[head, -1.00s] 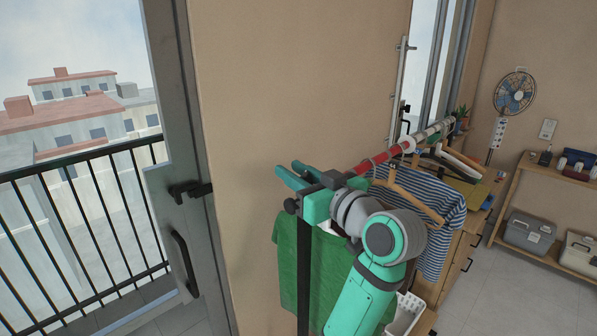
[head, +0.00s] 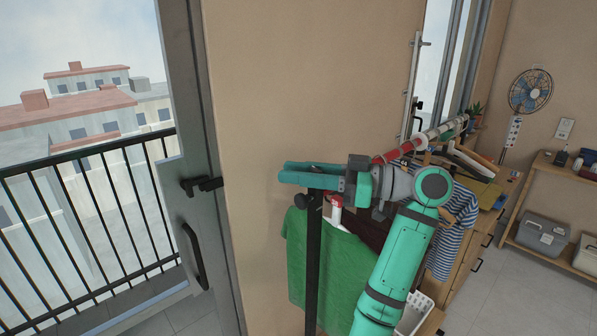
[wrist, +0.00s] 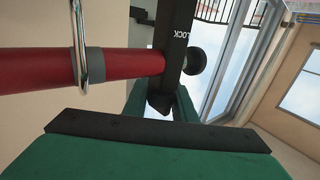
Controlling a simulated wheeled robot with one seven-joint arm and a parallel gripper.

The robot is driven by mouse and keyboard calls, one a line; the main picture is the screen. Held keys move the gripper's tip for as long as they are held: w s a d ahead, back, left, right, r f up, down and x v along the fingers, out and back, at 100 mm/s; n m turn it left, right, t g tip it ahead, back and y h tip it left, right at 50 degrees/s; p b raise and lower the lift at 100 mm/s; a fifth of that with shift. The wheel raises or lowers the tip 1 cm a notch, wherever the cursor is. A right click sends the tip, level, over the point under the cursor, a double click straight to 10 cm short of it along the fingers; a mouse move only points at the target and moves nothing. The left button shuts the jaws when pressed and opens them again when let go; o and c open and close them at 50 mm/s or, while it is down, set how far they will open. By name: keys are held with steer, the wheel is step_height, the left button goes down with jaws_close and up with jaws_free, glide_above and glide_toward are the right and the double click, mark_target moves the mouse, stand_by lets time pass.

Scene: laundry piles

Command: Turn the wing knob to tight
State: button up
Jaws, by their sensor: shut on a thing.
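My gripper (head: 288,172) is at the top of the black post (head: 313,265) of a clothes rack, its teal fingers reaching left past the post. In the wrist view, the near finger with its dark pad crosses the bottom, and the other finger shows behind. Between them is a dark pointed piece, which looks like the wing knob (wrist: 160,104); my gripper is shut on it. Most of it is hidden by the fingers. A black bracket (wrist: 174,62) beside it carries the word LOCK. The knob's tight mark cannot be seen.
The red rail (wrist: 125,66) runs into the bracket, with a metal hook (wrist: 83,45) over it. A green shirt (head: 335,270) and a striped shirt (head: 455,230) hang close below my arm. A wall stands behind; the balcony door (head: 190,160) is left.

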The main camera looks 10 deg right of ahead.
steer(key=shift+s+a+f+n+g, duration=0.1)
steer(key=shift+a+n+g, duration=0.05)
steer(key=shift+n+g, duration=0.2)
steer(key=o, duration=1)
steer(key=shift+o, duration=0.2)
steer(key=v, duration=1)
steer(key=shift+d, duration=0.4)
steer(key=shift+s, duration=0.1)
